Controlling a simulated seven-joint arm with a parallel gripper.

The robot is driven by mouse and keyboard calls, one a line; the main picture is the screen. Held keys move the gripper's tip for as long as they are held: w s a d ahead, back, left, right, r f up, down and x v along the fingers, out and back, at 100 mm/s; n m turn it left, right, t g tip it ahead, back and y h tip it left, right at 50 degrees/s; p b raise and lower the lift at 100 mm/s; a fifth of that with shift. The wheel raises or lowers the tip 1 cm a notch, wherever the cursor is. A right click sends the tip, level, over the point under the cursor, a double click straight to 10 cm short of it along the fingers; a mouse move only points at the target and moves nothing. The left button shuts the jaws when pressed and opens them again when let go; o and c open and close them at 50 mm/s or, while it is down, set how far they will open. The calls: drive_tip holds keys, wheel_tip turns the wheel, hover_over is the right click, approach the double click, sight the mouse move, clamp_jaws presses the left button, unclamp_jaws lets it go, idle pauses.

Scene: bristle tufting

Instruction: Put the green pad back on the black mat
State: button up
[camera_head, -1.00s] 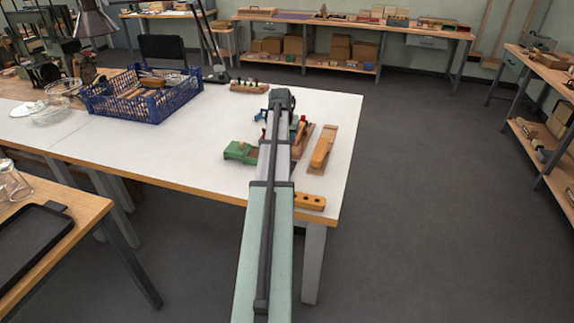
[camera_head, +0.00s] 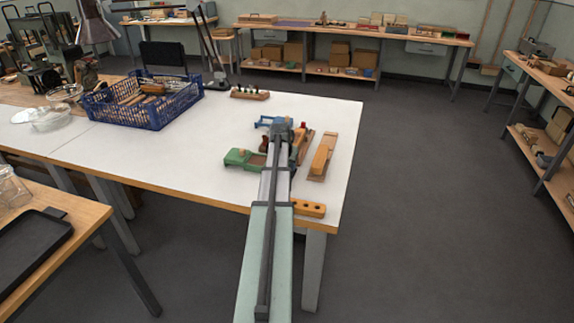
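A green blocky thing (camera_head: 242,158) lies on the white table, just left of my arm; I cannot tell whether it is the green pad. A flat black tray-like piece (camera_head: 28,250) lies on the wooden table at the lower left and may be the black mat. My arm reaches up the picture over the right part of the white table. My gripper is at its far end (camera_head: 279,134), beside a blue clamp-like thing (camera_head: 270,121). Its fingers are hidden by the arm, so I cannot see whether they hold anything.
A wooden block (camera_head: 322,156) lies right of my arm, and a holed wooden piece (camera_head: 308,208) is at the front edge. A blue crate (camera_head: 145,101) and a small rack (camera_head: 250,94) stand farther left and back. Glass jars (camera_head: 12,187) stand near the black piece.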

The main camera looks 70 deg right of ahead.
drive_tip(key=shift+f, duration=0.1)
drive_tip(key=o, duration=0.9)
drive_tip(key=shift+o, duration=0.2)
drive_tip(key=v, duration=1.2)
